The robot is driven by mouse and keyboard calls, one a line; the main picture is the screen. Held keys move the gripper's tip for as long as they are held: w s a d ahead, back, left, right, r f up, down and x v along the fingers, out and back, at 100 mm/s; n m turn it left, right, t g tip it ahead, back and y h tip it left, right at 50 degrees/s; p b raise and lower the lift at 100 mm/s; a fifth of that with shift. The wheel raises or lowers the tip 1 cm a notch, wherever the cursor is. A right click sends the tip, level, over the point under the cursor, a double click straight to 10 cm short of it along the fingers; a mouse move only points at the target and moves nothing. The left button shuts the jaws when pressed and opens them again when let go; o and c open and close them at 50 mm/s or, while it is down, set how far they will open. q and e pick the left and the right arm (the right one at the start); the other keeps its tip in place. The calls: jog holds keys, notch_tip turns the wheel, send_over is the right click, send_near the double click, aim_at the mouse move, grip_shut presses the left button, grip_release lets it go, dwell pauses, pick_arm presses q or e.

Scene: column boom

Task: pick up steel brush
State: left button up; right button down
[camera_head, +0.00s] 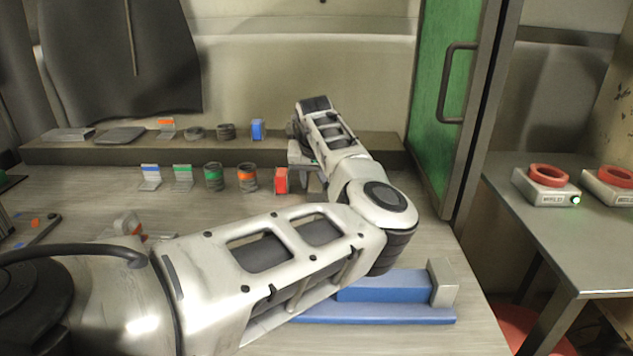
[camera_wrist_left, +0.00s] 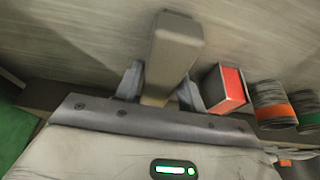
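A grey-brown block (camera_wrist_left: 174,48) stands between the two fingers of my left gripper (camera_wrist_left: 160,88) in the left wrist view. It may be the steel brush, but no bristles show. The fingers flank the block closely; whether they press on it cannot be told. In the head view my left gripper (camera_head: 308,178) points down at the table just right of the red block (camera_head: 281,181), and my own arm hides most of what is there. The red block also shows right of the fingers in the left wrist view (camera_wrist_left: 232,86). My right gripper is not in view.
An orange-banded roll (camera_head: 247,178), a green-banded roll (camera_head: 214,176) and small labelled pieces stand in the row to the left. A raised shelf (camera_head: 300,151) runs behind. A green door (camera_head: 440,100) stands at right.

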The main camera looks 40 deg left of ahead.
pick_arm(q)
jog(key=c, duration=0.6)
